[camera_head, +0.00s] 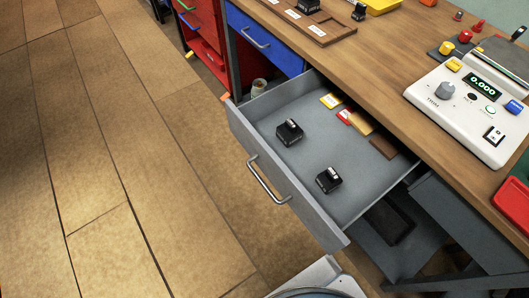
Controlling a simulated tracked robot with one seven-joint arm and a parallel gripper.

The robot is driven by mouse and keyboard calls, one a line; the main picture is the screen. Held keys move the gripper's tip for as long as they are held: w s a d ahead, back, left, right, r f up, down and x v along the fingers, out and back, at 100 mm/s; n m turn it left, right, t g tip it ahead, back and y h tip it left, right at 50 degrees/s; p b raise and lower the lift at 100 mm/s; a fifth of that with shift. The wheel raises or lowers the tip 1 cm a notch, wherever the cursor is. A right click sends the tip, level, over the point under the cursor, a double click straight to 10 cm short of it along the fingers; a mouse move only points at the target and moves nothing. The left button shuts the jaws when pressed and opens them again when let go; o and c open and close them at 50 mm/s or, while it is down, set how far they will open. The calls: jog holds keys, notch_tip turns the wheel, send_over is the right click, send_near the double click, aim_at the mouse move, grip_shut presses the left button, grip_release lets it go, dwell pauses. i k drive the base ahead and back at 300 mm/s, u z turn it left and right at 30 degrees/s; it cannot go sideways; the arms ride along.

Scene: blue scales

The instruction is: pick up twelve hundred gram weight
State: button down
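Two black block-like weights stand in the open grey drawer (306,108). One weight (289,132) is toward the drawer's left side, and the other weight (328,179) is nearer the front right. More black weights are on the bench top, one (308,6) at the top edge and a smaller one (359,11) to its right. Their markings are too small to read, so I cannot tell which is twelve hundred grams. My gripper is not in view.
A white scale (445,92) showing 0.000 stands on the wooden bench (385,75). Yellow, red and brown flat pieces lie along the drawer's back. The drawer juts out over the floor, its handle (268,182) facing left. The wooden floor (120,150) at left is clear.

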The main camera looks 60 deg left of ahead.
aim_at(289, 133)
jog(key=z, duration=0.45)
jog(key=i, duration=0.15)
jog(key=u, duration=2.85)
jog(key=k, duration=0.9)
jog(key=u, duration=0.2)
jog(key=i, duration=0.95)
jog(key=z, duration=0.05)
